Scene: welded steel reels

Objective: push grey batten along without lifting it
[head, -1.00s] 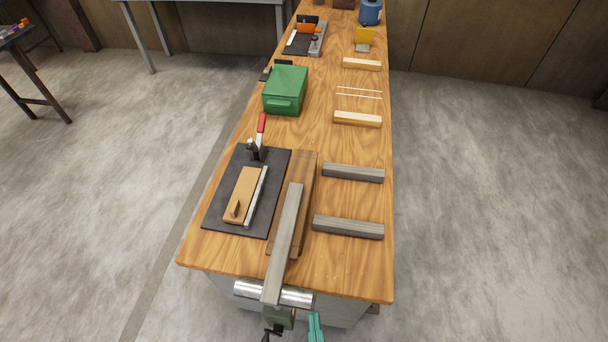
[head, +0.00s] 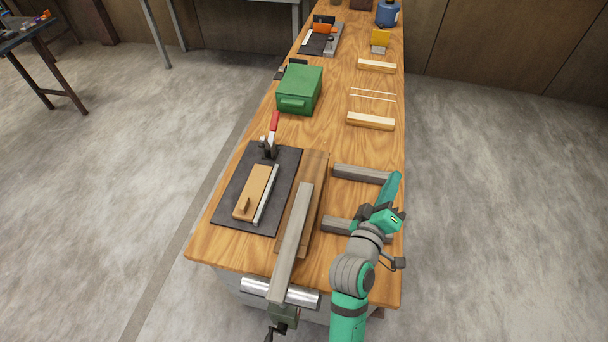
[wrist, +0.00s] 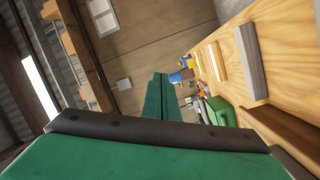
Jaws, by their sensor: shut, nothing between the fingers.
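The long grey batten (head: 290,243) lies lengthwise, its far part over a brown board (head: 316,190) and its near end past the bench's front edge, over the vise (head: 283,294). My gripper (head: 393,180) is shut and empty, above the bench's right edge near the right ends of two short grey blocks. It is well to the right of the batten and apart from it. The wrist view shows the shut green fingers (wrist: 157,98) in front, with the bench at right; I cannot make out the long batten there.
The short grey blocks (head: 361,174) (head: 338,225) lie crosswise on the right, the nearer partly hidden by my arm. A dark mat (head: 228,217) with a wooden piece and red-handled clamp (head: 272,132) is at left. A green box (head: 300,90) and pale blocks (head: 370,121) stand farther back.

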